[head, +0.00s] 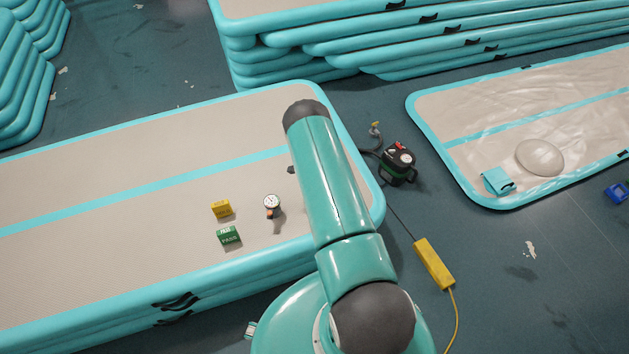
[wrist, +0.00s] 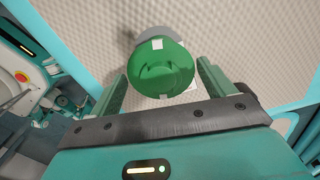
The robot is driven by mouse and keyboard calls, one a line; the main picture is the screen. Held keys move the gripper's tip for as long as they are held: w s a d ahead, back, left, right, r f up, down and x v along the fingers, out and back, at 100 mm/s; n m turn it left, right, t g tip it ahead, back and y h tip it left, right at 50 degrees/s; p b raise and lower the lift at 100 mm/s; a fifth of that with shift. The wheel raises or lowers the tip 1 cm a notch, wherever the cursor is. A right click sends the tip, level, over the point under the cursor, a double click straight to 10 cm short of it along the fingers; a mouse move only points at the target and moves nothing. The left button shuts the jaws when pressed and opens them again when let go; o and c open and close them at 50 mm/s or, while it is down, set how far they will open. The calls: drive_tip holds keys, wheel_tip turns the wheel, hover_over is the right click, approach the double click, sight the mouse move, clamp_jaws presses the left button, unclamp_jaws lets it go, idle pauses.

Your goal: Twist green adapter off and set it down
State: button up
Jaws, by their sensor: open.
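The green adapter (wrist: 160,82) is a round green disc with a raised centre and white marks on its rim, seen in the wrist view. A grey part shows behind its upper left edge. My gripper (wrist: 162,70) is open, with one finger on each side of the adapter and visible gaps between. Whether the adapter is seated on the grey part cannot be told. In the head view my arm hides the gripper and the adapter.
On the beige track (head: 120,150) stand a dial gauge (head: 271,202), a yellow block (head: 221,209) and a green PASS block (head: 228,236). A black pump (head: 398,163) with a hose stands on the floor to the right. The track's left part is clear.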

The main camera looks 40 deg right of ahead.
drive_tip(key=shift+f, duration=1.2)
drive_tip(key=c, duration=1.1)
drive_tip(key=shift+o, duration=0.2)
drive_tip(key=m, duration=1)
drive_tip(key=shift+m, duration=0.4)
drive_tip(key=m, duration=0.3)
drive_tip(key=shift+m, duration=0.3)
